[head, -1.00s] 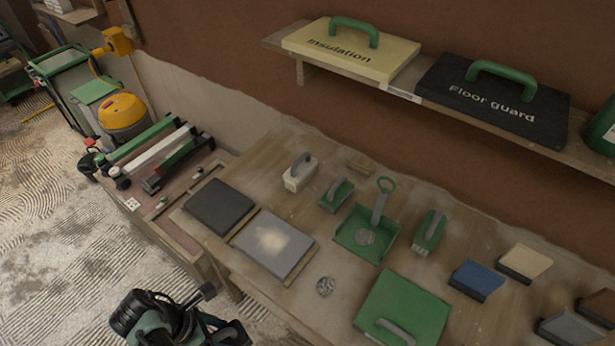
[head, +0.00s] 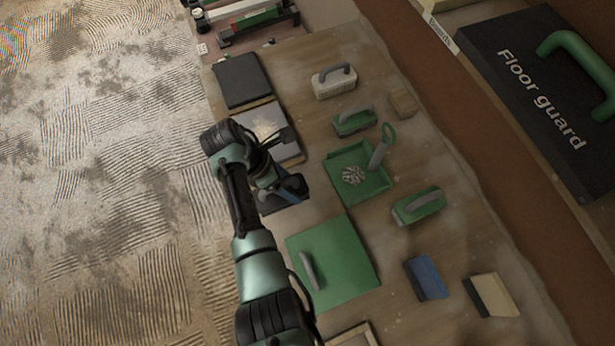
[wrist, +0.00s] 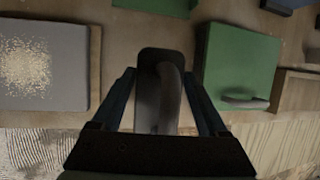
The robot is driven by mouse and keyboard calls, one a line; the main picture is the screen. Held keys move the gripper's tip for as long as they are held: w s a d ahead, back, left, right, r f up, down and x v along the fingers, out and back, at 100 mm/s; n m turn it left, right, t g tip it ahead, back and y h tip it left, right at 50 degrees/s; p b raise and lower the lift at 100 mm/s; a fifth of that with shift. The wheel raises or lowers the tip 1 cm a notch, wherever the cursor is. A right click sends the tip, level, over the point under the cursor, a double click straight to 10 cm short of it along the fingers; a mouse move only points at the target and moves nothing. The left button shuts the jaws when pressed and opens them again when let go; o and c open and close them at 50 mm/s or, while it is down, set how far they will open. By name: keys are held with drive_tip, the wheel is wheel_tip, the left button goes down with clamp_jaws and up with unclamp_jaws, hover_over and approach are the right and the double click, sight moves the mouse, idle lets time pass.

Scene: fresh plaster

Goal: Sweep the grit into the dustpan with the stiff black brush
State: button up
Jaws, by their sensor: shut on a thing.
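My gripper (head: 286,190) is over the near part of the bench, between the grey board and the green board. The grit heap seen earlier on the bench is hidden behind my gripper or the brush.
A grey board (wrist: 65,75) with pale granules (wrist: 25,65) lies left in the wrist view, a green board (head: 335,255) with a handle right. Cream (head: 333,86) and green brushes (head: 355,123) (head: 420,206), a black board (head: 242,80) and blue block (head: 426,278) stand around.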

sight(304, 179)
drive_tip(key=shift+a+f+b, duration=0.15)
drive_tip(key=shift+f+b, duration=0.7)
wheel_tip(304, 179, down, 4)
drive_tip(key=b, duration=0.4)
drive_tip(key=shift+r, duration=0.2)
drive_tip(key=shift+w+d+r, duration=0.15)
drive_tip(key=shift+d+r, duration=0.05)
drive_tip(key=shift+d, duration=0.2)
drive_tip(key=shift+w+d+b, duration=0.35)
drive_tip(key=shift+d, duration=0.45)
drive_tip(key=shift+w+d+b, duration=0.3)
drive_tip(key=shift+w+d, duration=0.05)
drive_tip(key=shift+d, duration=0.45)
drive_tip(key=shift+w+d+r, duration=0.15)
drive_tip(key=shift+w+d, duration=0.05)
drive_tip(key=shift+d, duration=0.4)
drive_tip(key=shift+w+d+p, duration=0.15)
drive_tip(key=shift+w+d, duration=0.15)
drive_tip(key=shift+d, duration=0.35)
drive_tip(key=shift+w+d+p, duration=0.15)
drive_tip(key=shift+w+d, duration=0.1)
drive_tip(key=shift+d, duration=0.35)
drive_tip(key=p+v, duration=0.1)
drive_tip(key=p, duration=0.1)
drive_tip(key=p+v, duration=0.3)
drive_tip(key=v, duration=0.1)
drive_tip(key=shift+s+d+r+p, duration=0.1)
drive_tip(key=shift+s+d+p, duration=0.15)
drive_tip(key=shift+s+p, duration=0.15)
